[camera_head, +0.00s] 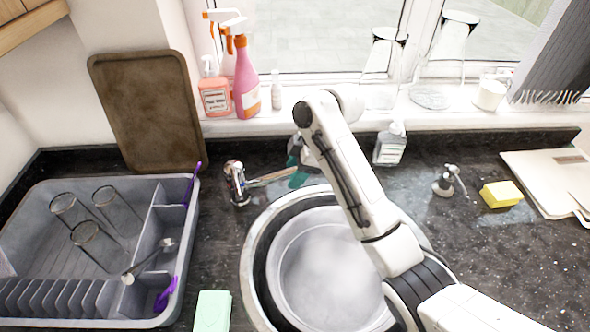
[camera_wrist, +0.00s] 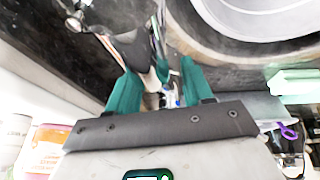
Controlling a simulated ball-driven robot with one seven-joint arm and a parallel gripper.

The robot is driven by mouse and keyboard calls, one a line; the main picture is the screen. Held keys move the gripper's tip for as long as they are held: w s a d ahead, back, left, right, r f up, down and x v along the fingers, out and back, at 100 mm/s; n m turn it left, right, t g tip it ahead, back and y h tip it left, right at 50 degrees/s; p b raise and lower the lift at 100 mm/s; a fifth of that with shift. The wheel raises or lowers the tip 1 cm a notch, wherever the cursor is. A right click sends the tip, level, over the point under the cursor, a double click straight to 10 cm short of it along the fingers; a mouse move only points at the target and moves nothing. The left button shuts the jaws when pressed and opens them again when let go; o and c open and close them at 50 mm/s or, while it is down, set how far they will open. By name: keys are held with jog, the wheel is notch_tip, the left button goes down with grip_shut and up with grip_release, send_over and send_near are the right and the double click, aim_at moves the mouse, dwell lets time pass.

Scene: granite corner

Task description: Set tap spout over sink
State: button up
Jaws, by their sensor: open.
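The chrome tap (camera_head: 238,184) stands on the dark counter behind the left side of the sink. Its spout (camera_head: 268,179) points right, along the back-left rim of the sink (camera_head: 252,246), and its tip meets my gripper. My gripper (camera_head: 299,178) has teal fingers and is open at the spout's outer end. In the wrist view the two fingers (camera_wrist: 160,85) stand apart, with shiny metal between them. I cannot tell whether either finger touches the spout. My arm hides part of the sink's right side.
A grey dish rack (camera_head: 80,323) with glasses stands left. Spray bottles (camera_head: 246,80) and glasses line the sill behind. A soap bottle (camera_head: 390,145) stands behind the sink. A small metal fitting (camera_head: 445,186) and yellow sponge (camera_head: 501,194) are right. A green block (camera_head: 213,311) lies in front.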

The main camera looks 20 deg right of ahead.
jog(key=shift+a+f, duration=0.1)
jog(key=shift+f, duration=0.15)
grip_shut()
dwell(0.3)
